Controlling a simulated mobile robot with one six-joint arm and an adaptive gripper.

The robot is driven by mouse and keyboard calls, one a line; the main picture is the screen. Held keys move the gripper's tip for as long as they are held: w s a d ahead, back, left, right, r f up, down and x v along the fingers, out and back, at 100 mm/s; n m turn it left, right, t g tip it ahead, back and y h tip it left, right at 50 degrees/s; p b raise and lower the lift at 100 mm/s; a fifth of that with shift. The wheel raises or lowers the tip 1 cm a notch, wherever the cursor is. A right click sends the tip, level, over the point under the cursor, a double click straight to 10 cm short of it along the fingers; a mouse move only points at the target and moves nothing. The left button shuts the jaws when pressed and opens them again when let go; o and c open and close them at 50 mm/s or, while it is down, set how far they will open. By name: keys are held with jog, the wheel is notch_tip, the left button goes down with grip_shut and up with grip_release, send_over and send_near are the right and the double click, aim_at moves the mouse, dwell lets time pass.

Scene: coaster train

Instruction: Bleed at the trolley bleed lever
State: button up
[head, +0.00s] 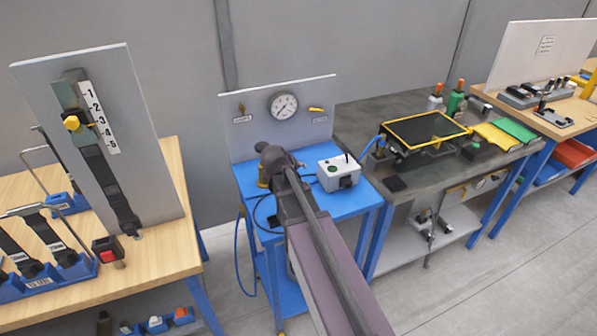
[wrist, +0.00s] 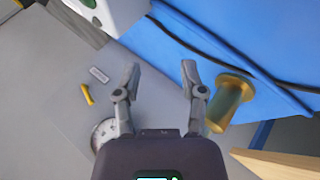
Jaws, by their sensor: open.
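The blue trolley (head: 246,173) has an upright grey panel (head: 243,143) at its back, with a round gauge (head: 284,105). A yellow lever (head: 316,109) is on the panel right of the gauge, above a small label. A brass fitting (head: 241,108) is left of the gauge, above another label. The label text is too small to read, so I cannot tell which is the bleed lever. The yellow lever also shows in the wrist view (wrist: 87,94), left of my gripper (wrist: 160,72). My gripper is open and empty over the trolley, apart from the lever.
A white box (head: 338,173) with a green button stands on the trolley's right. A brass-topped cylinder (wrist: 228,103) is close beside my gripper's right finger in the wrist view. Dark cable crosses the trolley top. A wooden bench (head: 165,225) is left, a grey workbench (head: 362,133) right.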

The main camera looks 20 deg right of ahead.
jog(key=s+a+f+y, duration=0.1)
jog(key=s, duration=0.2)
jog(key=s+a+f+m+g+y, duration=0.1)
jog(key=s+a, duration=0.1)
jog(key=s+a+f+g+y, duration=0.1)
jog(key=s+a, duration=0.1)
jog(key=s, duration=0.1)
jog(key=shift+s+f+m, duration=0.2)
jog(key=shift+s+m, duration=0.1)
jog(key=shift+m, duration=0.1)
jog(key=s+a+f+m+g+y, duration=0.1)
jog(key=s+a+g+y, duration=0.2)
jog(key=s+a, duration=0.4)
jog(key=s, duration=0.2)
jog(key=shift+s+f+y, duration=0.3)
jog(key=shift+s+y, duration=0.1)
